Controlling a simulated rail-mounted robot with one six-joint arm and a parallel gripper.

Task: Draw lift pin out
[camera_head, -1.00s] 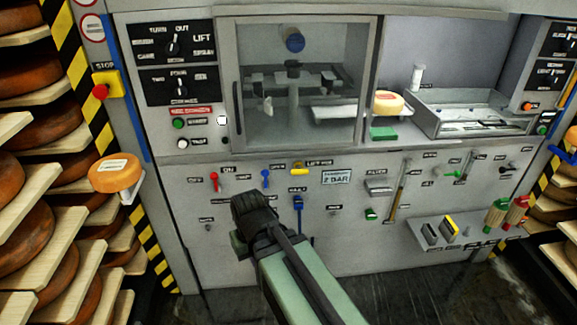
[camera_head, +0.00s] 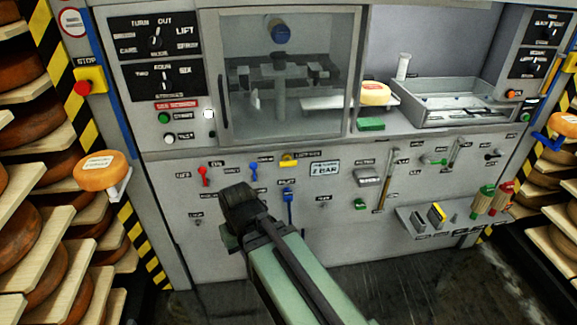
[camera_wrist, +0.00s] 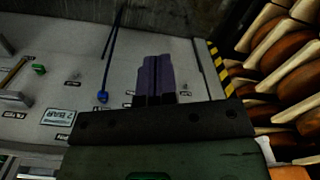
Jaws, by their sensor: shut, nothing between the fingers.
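The lift pin is a small yellow part (camera_head: 288,159) on the grey panel below the window, beside a dark label. It sits above and to the right of my gripper in the head view. My gripper (camera_head: 239,198) is in front of the lower panel, seen from behind, with its fingertips hidden there. In the wrist view its two dark purple fingers (camera_wrist: 157,75) are together, with nothing visible between them. They are clear of the lift pin, which I cannot make out in the wrist view.
A red lever (camera_head: 203,174) and blue levers (camera_head: 288,200) stick out around my gripper. A cheese wheel (camera_head: 100,170) rests on a bracket at the left. Shelves of cheese stand on both sides. The window (camera_head: 285,40) above is closed.

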